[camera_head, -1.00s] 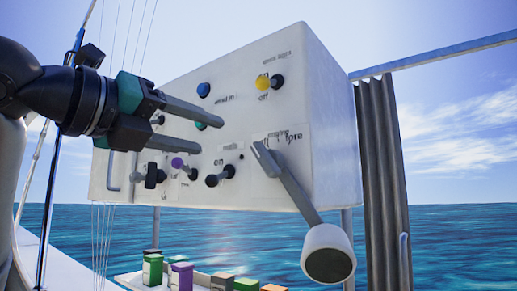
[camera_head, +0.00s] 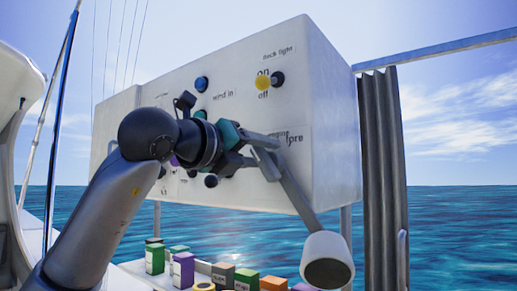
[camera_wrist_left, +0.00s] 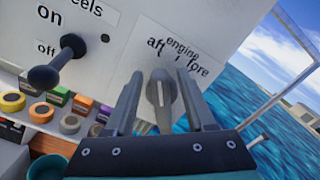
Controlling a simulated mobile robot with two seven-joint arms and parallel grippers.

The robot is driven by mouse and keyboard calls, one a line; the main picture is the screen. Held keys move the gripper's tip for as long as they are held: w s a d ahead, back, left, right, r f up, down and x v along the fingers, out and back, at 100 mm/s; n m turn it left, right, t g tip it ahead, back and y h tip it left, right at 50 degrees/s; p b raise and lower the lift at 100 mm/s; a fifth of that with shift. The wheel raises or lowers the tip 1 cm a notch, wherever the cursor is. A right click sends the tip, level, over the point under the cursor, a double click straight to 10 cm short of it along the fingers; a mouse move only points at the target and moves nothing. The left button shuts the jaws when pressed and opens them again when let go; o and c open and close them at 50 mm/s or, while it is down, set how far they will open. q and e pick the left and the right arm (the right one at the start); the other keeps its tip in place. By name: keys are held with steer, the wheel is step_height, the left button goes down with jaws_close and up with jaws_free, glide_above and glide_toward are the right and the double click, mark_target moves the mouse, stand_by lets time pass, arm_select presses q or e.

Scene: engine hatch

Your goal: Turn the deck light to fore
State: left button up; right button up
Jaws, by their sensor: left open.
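The deck light knob (camera_head: 268,82) is yellow with a dark base, high on the white box, between "on" and "off" labels. The words "aft" and "fore" stand on a different label, lower on the box, which reads like "engine" (camera_wrist_left: 185,58). A grey knob (camera_wrist_left: 162,88) with a pale line sits under that label. My left gripper (camera_head: 270,152) is in front of it. In the left wrist view the gripper (camera_wrist_left: 160,82) is open, one finger on each side of the knob; contact cannot be told. My right gripper is not seen.
A grey bar with a white cylindrical end (camera_head: 327,258) slants below my left gripper. A dark lever (camera_wrist_left: 58,62) with on/off labels is left of the knob. A blue button (camera_head: 201,84) is higher up. Coloured blocks (camera_head: 183,270) stand below; a dark curtain (camera_head: 382,160) hangs right.

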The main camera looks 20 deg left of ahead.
arm_select(q)
steer(key=shift+f, duration=0.1)
jaws_close()
stand_by(0.3)
